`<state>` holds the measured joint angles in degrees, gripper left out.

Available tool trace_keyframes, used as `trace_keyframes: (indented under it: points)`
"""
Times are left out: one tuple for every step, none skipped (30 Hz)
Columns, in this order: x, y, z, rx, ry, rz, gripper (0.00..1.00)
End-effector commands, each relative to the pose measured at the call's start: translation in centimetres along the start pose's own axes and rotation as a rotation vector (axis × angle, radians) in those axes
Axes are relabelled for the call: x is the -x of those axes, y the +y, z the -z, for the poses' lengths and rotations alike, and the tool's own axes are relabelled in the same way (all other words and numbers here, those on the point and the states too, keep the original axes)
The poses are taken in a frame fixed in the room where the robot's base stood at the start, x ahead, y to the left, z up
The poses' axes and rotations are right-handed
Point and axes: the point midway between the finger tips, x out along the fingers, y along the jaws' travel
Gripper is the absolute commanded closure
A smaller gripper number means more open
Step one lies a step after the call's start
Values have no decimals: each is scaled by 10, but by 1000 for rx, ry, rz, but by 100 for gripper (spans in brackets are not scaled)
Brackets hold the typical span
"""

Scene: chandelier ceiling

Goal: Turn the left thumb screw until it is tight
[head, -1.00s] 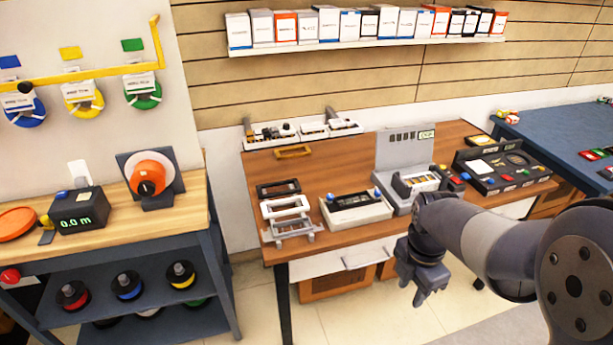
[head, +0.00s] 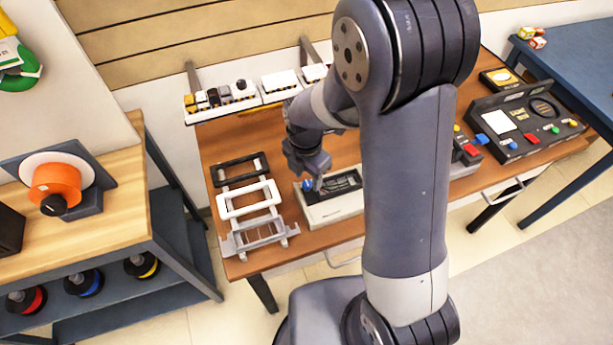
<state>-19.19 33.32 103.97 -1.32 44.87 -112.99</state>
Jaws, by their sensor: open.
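The left thumb screw (head: 307,185) is a small blue knob at the left end of a low cream fixture (head: 324,214) on the wooden bench. A dark part (head: 347,184) lies in the fixture. My gripper (head: 316,182) is open and points down right by the blue knob, partly over it. I cannot tell whether its fingers are around the knob or touching it. The right end of the fixture is hidden behind my arm.
Black, white and grey frames (head: 247,200) stand left of the fixture. A rail of small items (head: 224,98) runs behind. A black control panel (head: 520,125) is at the right. A shelf bench with an orange spool (head: 57,184) stands at the left.

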Motion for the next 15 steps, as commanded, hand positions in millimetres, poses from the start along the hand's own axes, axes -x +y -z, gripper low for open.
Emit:
trace_keyframes:
  points:
    - [-6,0,0,0,1,3,54]
    - [-10,0,0,0,1,3,54]
    - [-13,0,0,0,0,1,54]
    - [-16,0,0,0,0,1,54]
    - [-18,0,0,0,1,2,54]
    - [-20,0,0,0,0,1,54]
    - [-21,0,0,0,0,0,54]
    - [-22,0,0,0,0,-1,54]
    - [-23,0,0,0,-1,-1,54]
    - [-23,0,0,0,-1,-1,54]
    - [-24,0,0,0,-1,-1,54]
    - [-24,0,0,0,-1,-1,54]
    - [-24,0,0,0,-1,-1,54]
    - [-24,0,0,0,-1,-1,54]
    - [-24,0,0,0,-1,-1,54]
